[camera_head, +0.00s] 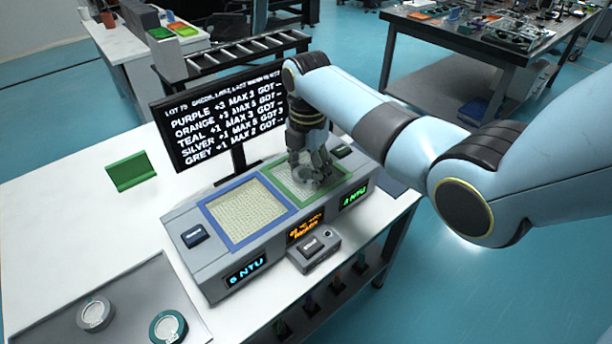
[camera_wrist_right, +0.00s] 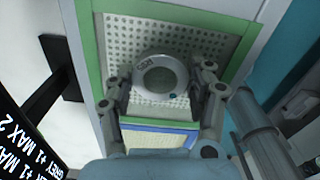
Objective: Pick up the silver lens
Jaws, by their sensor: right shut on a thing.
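My right gripper (camera_head: 312,168) reaches down over the green-framed pad (camera_head: 282,190) on the right of the grey two-pad device. In the right wrist view its fingers (camera_wrist_right: 162,78) are closed on the two sides of a silver lens (camera_wrist_right: 158,76), a round ring with dark lettering and a clear centre. The lens lies over the perforated pad; I cannot tell whether it touches it. In the head view the fingers mostly hide it. Another silver-grey lens (camera_head: 95,314) and a teal lens (camera_head: 168,328) lie on the grey tray (camera_head: 120,290). My left gripper is out of view.
The blue-framed pad (camera_head: 245,212) is empty. A black text screen (camera_head: 222,115) stands behind the device, and a small grey button box (camera_head: 314,250) in front. A green plate (camera_head: 131,172) lies on the white table, with free room around it.

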